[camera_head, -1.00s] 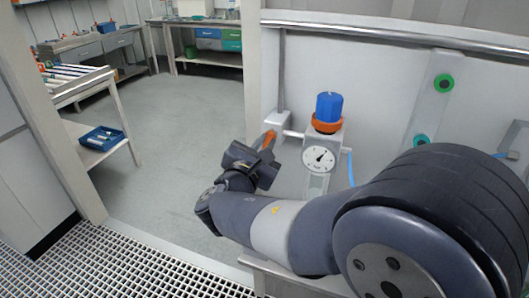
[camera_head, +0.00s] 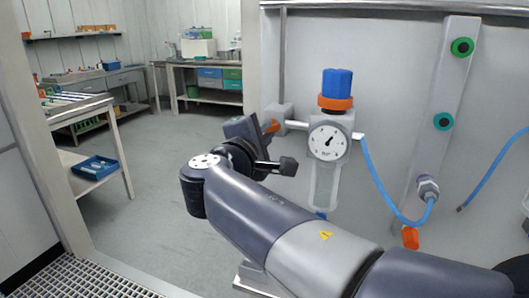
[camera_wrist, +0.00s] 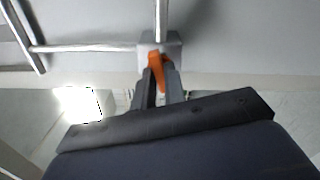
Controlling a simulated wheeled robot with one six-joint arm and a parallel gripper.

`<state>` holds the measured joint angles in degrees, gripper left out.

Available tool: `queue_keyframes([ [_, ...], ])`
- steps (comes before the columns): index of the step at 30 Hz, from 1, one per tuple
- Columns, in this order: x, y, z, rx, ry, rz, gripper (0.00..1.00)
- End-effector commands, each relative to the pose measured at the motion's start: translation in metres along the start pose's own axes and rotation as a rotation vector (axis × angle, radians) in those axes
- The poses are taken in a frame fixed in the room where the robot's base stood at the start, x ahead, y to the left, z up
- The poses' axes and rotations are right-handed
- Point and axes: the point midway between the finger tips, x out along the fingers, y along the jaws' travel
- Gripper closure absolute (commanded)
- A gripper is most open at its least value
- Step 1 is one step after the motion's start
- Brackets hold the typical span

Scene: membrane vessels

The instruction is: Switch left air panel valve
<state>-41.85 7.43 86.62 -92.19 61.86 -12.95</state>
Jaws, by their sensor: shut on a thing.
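The left air panel valve has a small orange handle (camera_head: 271,127) beside a grey valve block (camera_head: 279,115) at the left end of the panel's pipe. My gripper (camera_head: 264,130) reaches it from the left and below, and my own wrist partly hides the fingers. In the wrist view, the two dark fingers of my gripper (camera_wrist: 158,84) are closed around the orange handle (camera_wrist: 156,66). The handle's upper end shows above the fingertips, against the grey block (camera_wrist: 172,46).
A pressure gauge (camera_head: 328,141) with a blue-topped regulator knob (camera_head: 337,82) stands just right of the valve. A blue hose (camera_head: 380,190) loops to a fitting (camera_head: 427,188). Benches stand at back left, with open floor before them.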

Motion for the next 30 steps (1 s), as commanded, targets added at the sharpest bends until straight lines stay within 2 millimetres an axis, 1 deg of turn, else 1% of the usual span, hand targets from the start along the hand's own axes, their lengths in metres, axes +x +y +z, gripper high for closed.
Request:
queue_keyframes([
  [1, 0.0, -0.0066, -0.0019, 0.041, -0.001, 0.0, 1.0],
  [6, 0.0001, -0.0051, -0.0015, 0.161, -0.001, 0.0, 1.0],
  [12, 0.0001, -0.0036, -0.001, 0.257, -0.001, -0.001, 1.0],
  [19, 0.0001, -0.0018, -0.0004, 0.311, -0.001, -0.002, 1.0],
  [30, 0.0001, -0.001, -0.0002, 0.323, -0.001, -0.003, 1.0],
])
